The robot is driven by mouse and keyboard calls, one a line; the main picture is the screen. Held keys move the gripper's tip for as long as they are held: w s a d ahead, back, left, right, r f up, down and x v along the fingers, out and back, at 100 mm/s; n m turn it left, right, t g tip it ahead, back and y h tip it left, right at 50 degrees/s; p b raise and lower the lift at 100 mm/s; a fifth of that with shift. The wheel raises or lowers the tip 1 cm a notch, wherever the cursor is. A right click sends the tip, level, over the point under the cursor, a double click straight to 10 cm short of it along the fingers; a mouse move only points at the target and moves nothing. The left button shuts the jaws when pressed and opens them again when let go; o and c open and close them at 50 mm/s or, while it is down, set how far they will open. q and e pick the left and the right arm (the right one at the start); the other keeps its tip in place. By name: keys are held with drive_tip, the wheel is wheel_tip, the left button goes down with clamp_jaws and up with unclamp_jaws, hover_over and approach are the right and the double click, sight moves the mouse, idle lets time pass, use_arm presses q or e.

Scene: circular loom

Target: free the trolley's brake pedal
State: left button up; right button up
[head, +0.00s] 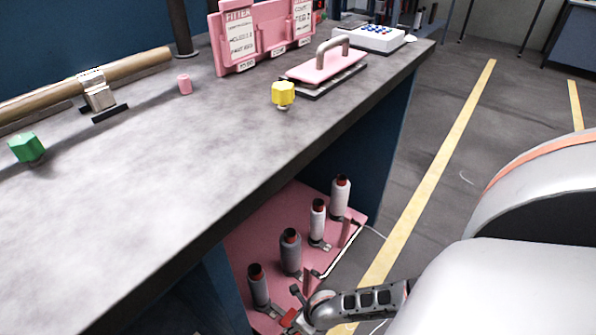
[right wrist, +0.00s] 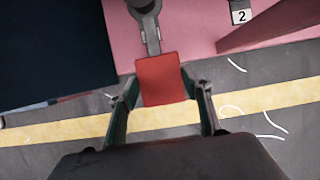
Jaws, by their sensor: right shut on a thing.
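The pink trolley (head: 262,232) stands low beside and partly under the bench, carrying several grey and white bobbins in a row. The red brake pedal (head: 289,318) is at its near end, low in the head view. In the right wrist view the pedal (right wrist: 160,78) is a red plate on a grey lever (right wrist: 151,36). My right gripper (head: 302,314) reaches down to it from the right. In the wrist view its fingers (right wrist: 161,88) are shut on the pedal, one on each side. My left gripper is out of view.
The grey bench top (head: 150,180) holds a green knob (head: 26,148), a yellow knob (head: 283,94), a pink board (head: 250,40) and a pink handled plate (head: 325,70). The floor (head: 445,180) with a yellow line is open to the right of the trolley.

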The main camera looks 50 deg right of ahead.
drive_tip(key=o, duration=1.4)
drive_tip(key=shift+w+r, duration=0.35)
drive_tip(key=shift+w, duration=0.1)
drive_tip(key=shift+o, duration=1)
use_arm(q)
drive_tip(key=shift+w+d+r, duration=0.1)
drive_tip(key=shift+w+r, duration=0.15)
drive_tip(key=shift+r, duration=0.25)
use_arm(e)
drive_tip(key=shift+s+f, duration=0.15)
drive_tip(key=shift+s, duration=0.05)
drive_tip(key=shift+s, duration=0.1)
drive_tip(key=shift+s+r, duration=0.25)
drive_tip(key=shift+r, duration=0.25)
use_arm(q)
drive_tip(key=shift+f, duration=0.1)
use_arm(e)
drive_tip(key=v, duration=1)
drive_tip(key=shift+r, duration=0.4)
drive_tip(key=shift+s, duration=0.1)
